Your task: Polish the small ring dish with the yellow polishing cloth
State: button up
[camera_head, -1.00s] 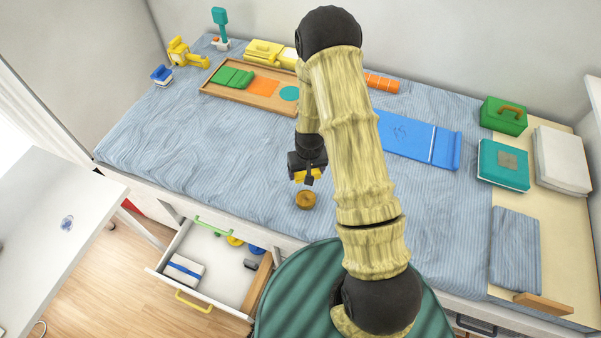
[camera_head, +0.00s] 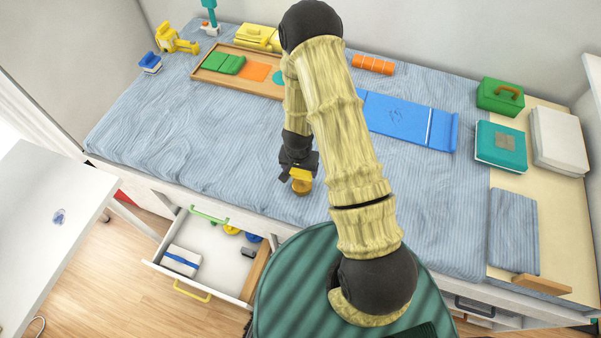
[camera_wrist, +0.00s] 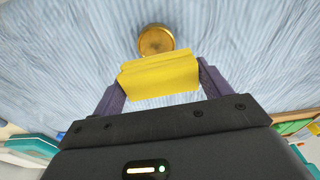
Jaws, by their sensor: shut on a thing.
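The small ring dish (camera_head: 301,187) is round and brass-coloured and sits on the blue striped bedcover near its front edge. It also shows in the wrist view (camera_wrist: 156,40), just beyond the cloth. The yellow polishing cloth (camera_wrist: 160,75) is a folded block between my gripper's fingers; it shows in the head view too (camera_head: 301,174). My gripper (camera_head: 300,168) is shut on the cloth, pointing down over the dish. In the head view the cloth overlaps the dish; I cannot tell whether they touch.
An open white drawer (camera_head: 212,262) with several things in it juts out below the bed front (camera_head: 150,184). A wooden tray (camera_head: 240,88) and a blue mat (camera_head: 410,122) lie farther back. The bedcover left of the dish is clear.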

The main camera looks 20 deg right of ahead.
jog(key=shift+s+f+m, duration=0.4)
jog(key=shift+s+m, duration=0.1)
jog(key=shift+m, duration=0.1)
jog(key=shift+f, duration=0.1)
